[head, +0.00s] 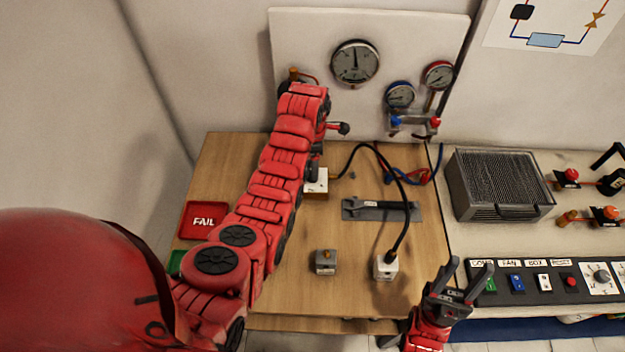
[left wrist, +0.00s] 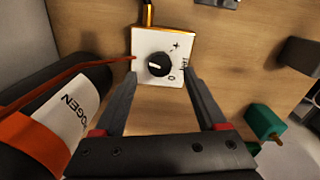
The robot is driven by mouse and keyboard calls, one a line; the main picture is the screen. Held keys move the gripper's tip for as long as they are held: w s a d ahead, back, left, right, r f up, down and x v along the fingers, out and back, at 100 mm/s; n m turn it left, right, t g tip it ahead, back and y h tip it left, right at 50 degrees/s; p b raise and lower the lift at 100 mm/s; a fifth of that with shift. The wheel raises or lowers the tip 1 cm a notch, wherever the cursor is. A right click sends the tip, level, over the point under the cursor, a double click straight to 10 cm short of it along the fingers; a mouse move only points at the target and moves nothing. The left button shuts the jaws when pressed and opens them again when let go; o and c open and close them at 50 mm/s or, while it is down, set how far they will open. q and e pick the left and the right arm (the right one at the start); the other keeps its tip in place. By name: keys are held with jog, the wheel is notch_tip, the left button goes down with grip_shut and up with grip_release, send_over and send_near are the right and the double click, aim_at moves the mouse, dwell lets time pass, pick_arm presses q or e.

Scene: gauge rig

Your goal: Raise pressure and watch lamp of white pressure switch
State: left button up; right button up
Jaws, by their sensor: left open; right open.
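The white pressure switch (head: 386,267) stands on the wooden bench, with a black cable plugged into its top. I cannot make out whether a lamp on it is lit. A white box (left wrist: 143,43) with a black knob (left wrist: 159,65) marked + and 0 shows in the left wrist view. My left gripper (left wrist: 160,80) is open with its fingers reaching toward either side of this knob. In the head view my left arm hides most of that gripper. The large gauge (head: 355,63) is on the white back panel. My right gripper (head: 462,283) is open and empty at the bench's right front.
A grey block (head: 326,262) and a wrench on a grey mat (head: 353,213) lie near the switch. A red FAIL tray (head: 203,219) is at left. Two small gauges (head: 400,95) (head: 438,75) hang at right. A cylinder (left wrist: 75,105) is beside my left gripper.

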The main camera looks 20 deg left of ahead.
pick_arm(q)
notch_tip(320, 180, down, 2)
jog(key=shift+f+p, duration=0.1)
jog(key=shift+p, duration=0.3)
jog(key=shift+s+f, duration=0.1)
jog(key=shift+f, duration=0.75)
grip_shut()
